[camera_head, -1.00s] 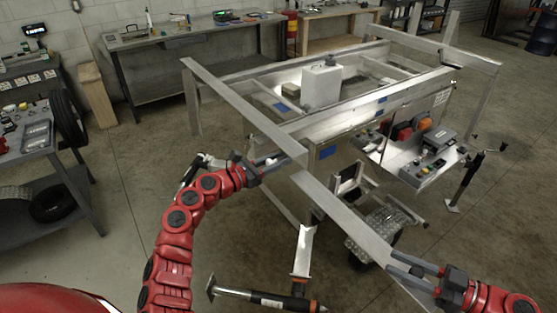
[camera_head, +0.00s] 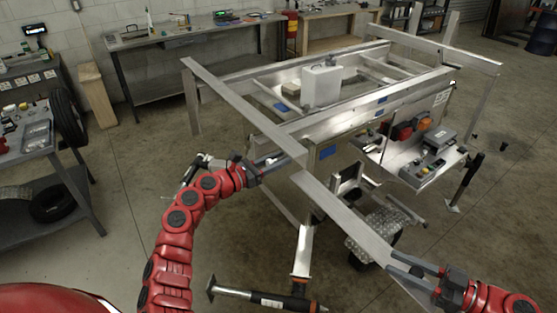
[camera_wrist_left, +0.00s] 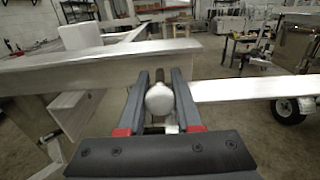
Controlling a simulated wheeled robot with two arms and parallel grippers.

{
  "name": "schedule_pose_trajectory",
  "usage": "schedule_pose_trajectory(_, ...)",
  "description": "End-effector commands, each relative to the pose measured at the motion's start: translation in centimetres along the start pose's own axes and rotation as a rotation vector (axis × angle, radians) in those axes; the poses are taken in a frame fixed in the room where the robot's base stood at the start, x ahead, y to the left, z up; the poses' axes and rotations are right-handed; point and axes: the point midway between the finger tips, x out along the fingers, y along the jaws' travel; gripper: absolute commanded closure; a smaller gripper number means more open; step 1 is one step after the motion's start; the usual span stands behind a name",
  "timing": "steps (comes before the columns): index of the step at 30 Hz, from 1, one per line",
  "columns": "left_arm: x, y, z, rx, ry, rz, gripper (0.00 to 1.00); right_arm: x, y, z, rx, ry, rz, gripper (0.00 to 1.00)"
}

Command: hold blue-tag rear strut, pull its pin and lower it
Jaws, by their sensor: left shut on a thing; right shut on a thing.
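The trailer's silver frame fills the middle of the head view, with a blue tag (camera_head: 326,152) on its near end. My left gripper (camera_head: 290,158) is at that end, by the inner end of the left-hand bar (camera_head: 235,103). In the left wrist view, its fingers (camera_wrist_left: 160,78) are around a pale round knob (camera_wrist_left: 160,100); what lies behind the knob is mostly hidden. My right gripper (camera_head: 396,267) is shut at the lower right end of a sloping aluminium bar (camera_head: 345,218). I cannot tell which part is the tagged strut or see its pin clearly.
A horizontal leg with a dark grip and orange tip (camera_head: 312,306) lies low in front. An upright leg (camera_head: 465,182) stands at right. A control shelf (camera_head: 415,165) juts from the trailer. A workbench (camera_head: 195,37) stands behind; a tire (camera_head: 68,118) leans at left.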

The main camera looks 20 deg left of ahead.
Motion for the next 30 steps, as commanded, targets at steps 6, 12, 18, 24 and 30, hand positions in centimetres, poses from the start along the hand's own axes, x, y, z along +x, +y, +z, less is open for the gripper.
schedule_pose_trajectory(6,-0.1,0.0,0.1,0.000,-0.001,0.000,1.00,0.0,0.0,-0.1,-0.001,0.001,0.001,1.00)
schedule_pose_trajectory(12,-2.6,0.1,0.0,0.002,0.000,0.001,1.00,0.0,0.1,-0.1,0.000,0.001,0.002,1.00)
schedule_pose_trajectory(18,-3.4,0.0,0.2,0.001,-0.002,-0.001,1.00,0.0,0.1,-0.1,0.000,0.001,0.003,1.00)
schedule_pose_trajectory(24,-3.4,0.0,0.1,0.000,-0.002,-0.001,0.54,-0.1,0.1,-0.1,-0.001,0.000,0.005,1.00)
schedule_pose_trajectory(30,-3.4,0.0,0.1,0.000,-0.001,-0.001,0.38,0.0,0.1,-0.1,-0.001,0.001,0.003,1.00)
